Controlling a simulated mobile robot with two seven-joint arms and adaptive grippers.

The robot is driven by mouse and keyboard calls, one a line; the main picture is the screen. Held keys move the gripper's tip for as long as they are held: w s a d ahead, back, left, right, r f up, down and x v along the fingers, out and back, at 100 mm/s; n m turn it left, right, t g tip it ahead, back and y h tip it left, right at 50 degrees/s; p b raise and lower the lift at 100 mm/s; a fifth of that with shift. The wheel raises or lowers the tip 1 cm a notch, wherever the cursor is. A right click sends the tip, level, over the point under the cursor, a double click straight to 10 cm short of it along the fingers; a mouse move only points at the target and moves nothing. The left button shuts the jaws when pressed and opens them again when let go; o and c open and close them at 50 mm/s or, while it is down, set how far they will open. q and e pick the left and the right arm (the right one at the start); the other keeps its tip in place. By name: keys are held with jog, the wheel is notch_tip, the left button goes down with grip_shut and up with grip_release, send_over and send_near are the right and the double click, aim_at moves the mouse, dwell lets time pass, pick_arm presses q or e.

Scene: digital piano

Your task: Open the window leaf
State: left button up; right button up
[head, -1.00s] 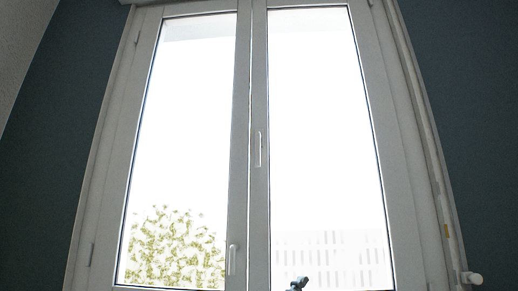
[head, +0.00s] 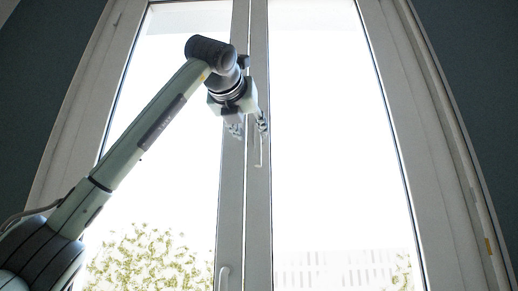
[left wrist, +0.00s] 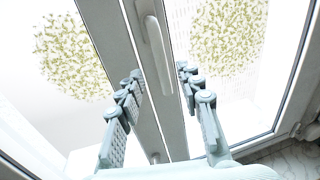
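The window has two closed leaves with pale frames, a left leaf (head: 231,200) and a right leaf (head: 258,225), meeting at a central upright. A slim handle (head: 259,156) sits on the right leaf's inner stile. My left gripper (head: 249,125) is open in front of the central upright, near the top of the upper handle. In the left wrist view its fingers (left wrist: 160,73) are spread on either side of the upright, with a handle (left wrist: 155,47) just beyond the tips. I see no contact. My right gripper is not in view.
Dark walls (head: 45,90) flank the window. My left arm crosses the left pane from the lower left. The right pane (head: 325,130) is unobstructed. Foliage and a building show faintly outside.

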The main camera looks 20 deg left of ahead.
aim_at(257, 142)
pick_arm(q)
jog(key=shift+w+a+r, duration=0.1)
jog(key=shift+w, duration=0.3)
jog(key=w+p, duration=0.2)
jog(key=w, duration=0.4)
jog(key=shift+w+a, duration=0.15)
jog(key=shift+w, duration=0.2)
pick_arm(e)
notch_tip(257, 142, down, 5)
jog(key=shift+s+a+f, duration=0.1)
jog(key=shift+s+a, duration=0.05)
pick_arm(q)
jog(key=shift+c, duration=0.6)
grip_shut()
